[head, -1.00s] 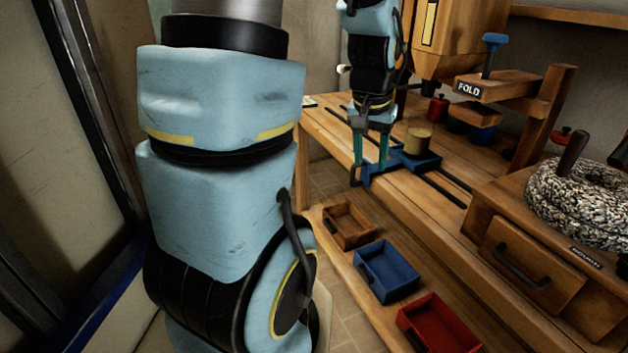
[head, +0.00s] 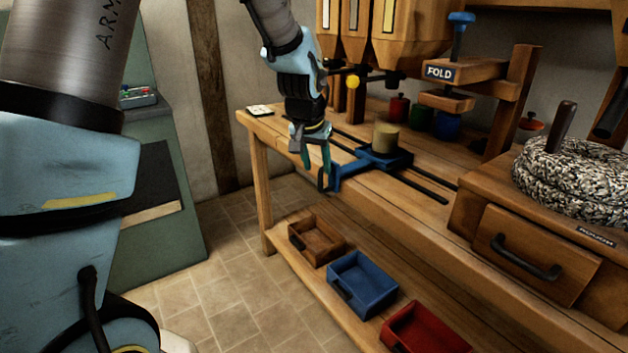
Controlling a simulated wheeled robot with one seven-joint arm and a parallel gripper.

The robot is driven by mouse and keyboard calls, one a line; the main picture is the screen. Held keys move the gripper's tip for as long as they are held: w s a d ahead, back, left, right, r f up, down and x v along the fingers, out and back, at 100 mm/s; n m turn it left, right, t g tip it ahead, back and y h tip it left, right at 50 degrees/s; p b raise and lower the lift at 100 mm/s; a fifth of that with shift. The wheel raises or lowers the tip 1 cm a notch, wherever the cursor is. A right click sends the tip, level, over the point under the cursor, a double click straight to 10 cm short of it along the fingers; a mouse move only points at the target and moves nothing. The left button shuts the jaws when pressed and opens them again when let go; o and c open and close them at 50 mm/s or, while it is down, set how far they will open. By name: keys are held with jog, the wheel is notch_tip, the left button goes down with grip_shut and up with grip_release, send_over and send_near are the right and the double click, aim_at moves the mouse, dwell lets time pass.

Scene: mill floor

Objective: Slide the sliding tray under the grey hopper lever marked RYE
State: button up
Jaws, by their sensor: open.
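The sliding tray (head: 398,160) is blue and sits on dark rails on the bench, with a cream pot (head: 385,138) standing on it. Its blue handle (head: 325,183) sticks out at the bench's front edge. My gripper (head: 316,166) is open, pointing down close by the handle's left side. One fingertip overlaps the handle in the picture; I cannot tell if they touch. Wooden hoppers (head: 408,25) stand above the back of the bench, behind the tray. A yellow knob (head: 352,82) shows under them. No RYE label is readable, and I cannot make out the grey lever.
A FOLD press (head: 465,72) stands right of the hoppers. Brown (head: 315,240), blue (head: 362,283) and red (head: 430,330) bins lie on the lower shelf. Floor (head: 230,285) is clear at left.

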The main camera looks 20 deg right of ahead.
aim_at(319, 177)
jog(key=x, duration=0.6)
jog(key=shift+d+f+p, duration=0.2)
jog(key=shift+f+p, duration=0.1)
jog(key=shift+p, duration=0.1)
grip_shut()
jog(key=shift+a, duration=0.1)
dwell(0.9)
